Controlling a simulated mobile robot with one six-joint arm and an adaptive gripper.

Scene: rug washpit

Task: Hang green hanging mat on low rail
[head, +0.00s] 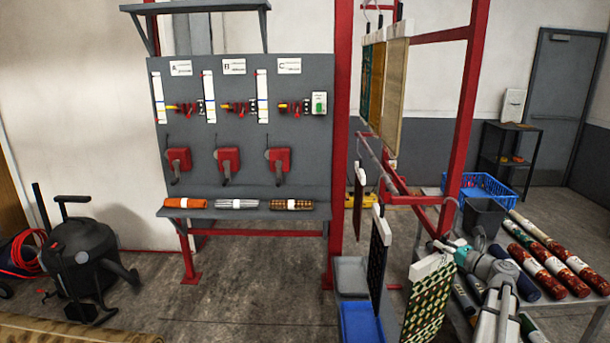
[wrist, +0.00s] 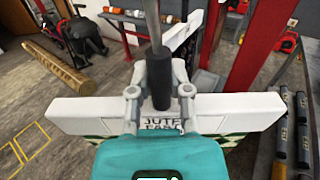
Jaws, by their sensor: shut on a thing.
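The green hanging mat (head: 426,305), with a green and cream pattern, hangs from a white bar (head: 432,267) at lower right of the head view. My gripper (head: 447,250) is at the top of this bar. In the wrist view my gripper (wrist: 160,95) is shut on the black sleeve of the hanger stem, above the white bar (wrist: 85,114). Only a strip of the mat shows there below the bar. The low rail (head: 398,187) runs along the red frame in the head view. A black mat (head: 378,250) and a brown mat (head: 358,200) hang nearby.
Red posts (head: 466,110) stand around the rails. Three mats (head: 396,95) hang high. A blue tray (head: 361,322) and grey tray (head: 351,276) lie beneath. A table with rolled rugs (head: 560,262) is at right. A black vacuum (head: 80,250) stands left; the middle floor is clear.

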